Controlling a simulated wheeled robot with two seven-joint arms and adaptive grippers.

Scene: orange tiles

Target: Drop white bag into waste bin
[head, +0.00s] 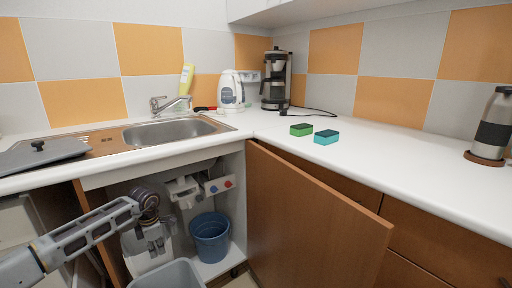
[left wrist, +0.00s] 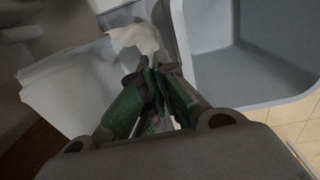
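The white bag (head: 146,250) hangs below my left gripper (head: 158,244) in the open cabinet under the sink. In the left wrist view the bag (left wrist: 70,88) spreads out to the left of and beyond the fingertips (left wrist: 155,75). The green-padded fingers are closed together on the bag's material, and part of their grip is hidden. The grey waste bin (head: 165,276) stands at the bottom of the head view, just below the bag. In the left wrist view the bin's wall (left wrist: 205,45) is to the right of the fingers. My right gripper is not in view.
A blue bucket (head: 210,238) stands inside the cabinet, right of the bag. An open brown door (head: 310,220) bounds the right side. The counter (head: 390,170) above carries a green sponge (head: 301,130), a teal sponge (head: 326,137) and a coffee maker (head: 275,80).

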